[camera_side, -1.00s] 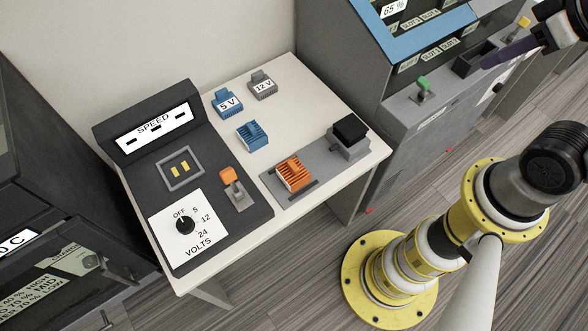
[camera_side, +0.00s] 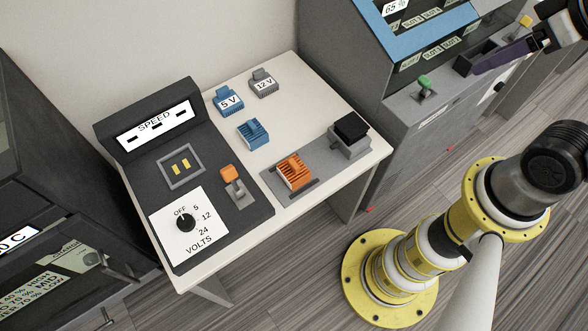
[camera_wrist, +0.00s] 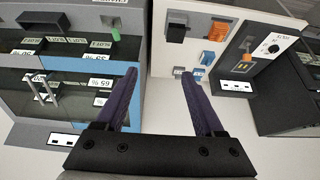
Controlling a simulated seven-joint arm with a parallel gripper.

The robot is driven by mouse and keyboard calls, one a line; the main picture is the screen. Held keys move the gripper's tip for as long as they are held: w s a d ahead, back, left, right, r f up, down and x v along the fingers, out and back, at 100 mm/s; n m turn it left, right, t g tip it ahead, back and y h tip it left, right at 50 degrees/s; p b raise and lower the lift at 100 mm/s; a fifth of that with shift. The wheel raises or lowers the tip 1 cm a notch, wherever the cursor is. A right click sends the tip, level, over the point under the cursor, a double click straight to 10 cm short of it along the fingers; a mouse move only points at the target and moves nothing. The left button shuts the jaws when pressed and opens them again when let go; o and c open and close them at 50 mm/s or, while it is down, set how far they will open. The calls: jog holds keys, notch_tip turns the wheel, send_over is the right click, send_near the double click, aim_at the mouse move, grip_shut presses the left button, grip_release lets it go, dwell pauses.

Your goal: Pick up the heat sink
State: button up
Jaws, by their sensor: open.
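Two finned blocks look like heat sinks on the white table. The blue finned block (camera_side: 253,133) stands on the bare tabletop; it shows upside down in the wrist view (camera_wrist: 215,32). The orange finned block (camera_side: 294,171) sits on a grey plate (camera_side: 311,180), and it also shows in the wrist view (camera_wrist: 194,24). My gripper (camera_side: 476,69) is at the upper right of the side view, far from both blocks, in front of the grey cabinet. In the wrist view its purple fingers (camera_wrist: 160,72) are spread apart with nothing between them.
A blue 5 V block (camera_side: 228,101) and a grey 12 V block (camera_side: 263,84) stand at the table's back. A black-topped block (camera_side: 350,131) is on the grey plate's right end. A dark control panel (camera_side: 160,170) fills the table's left. The blue-framed cabinet (camera_side: 420,38) stands right.

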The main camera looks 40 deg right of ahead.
jog(key=o, duration=0.4)
